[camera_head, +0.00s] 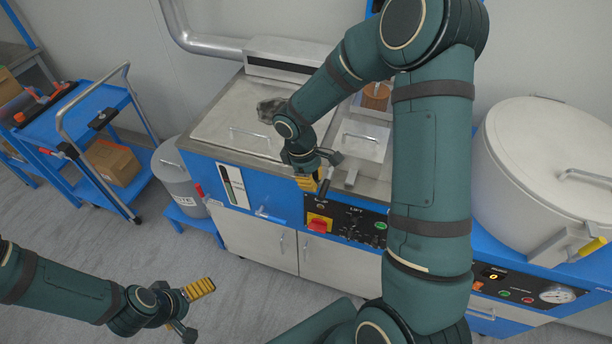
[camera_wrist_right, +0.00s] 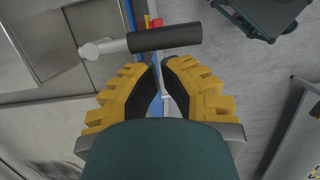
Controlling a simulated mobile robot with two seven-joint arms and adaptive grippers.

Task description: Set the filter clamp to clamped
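My right gripper (camera_head: 312,184) reaches down at the front of the blue and steel machine. In the right wrist view its yellow-padded fingers (camera_wrist_right: 158,68) are close together, with a narrow gap through which background shows. A lever with a black grip (camera_wrist_right: 168,38) and a pale rod end (camera_wrist_right: 98,48) lies across, just beyond the fingertips; it appears to be the clamp lever. I cannot tell whether the fingertips touch it. In the head view the lever is largely masked by the gripper. My left gripper (camera_head: 194,308) is spread and empty at the lower left, over the floor.
A control panel (camera_head: 345,226) with a red-and-yellow switch (camera_head: 320,223) is close below my right gripper. Lidded bays with handles (camera_head: 250,132) lie behind. A grey bin (camera_head: 180,187) and a blue cart (camera_head: 85,125) stand left. A large white drum (camera_head: 540,150) is right.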

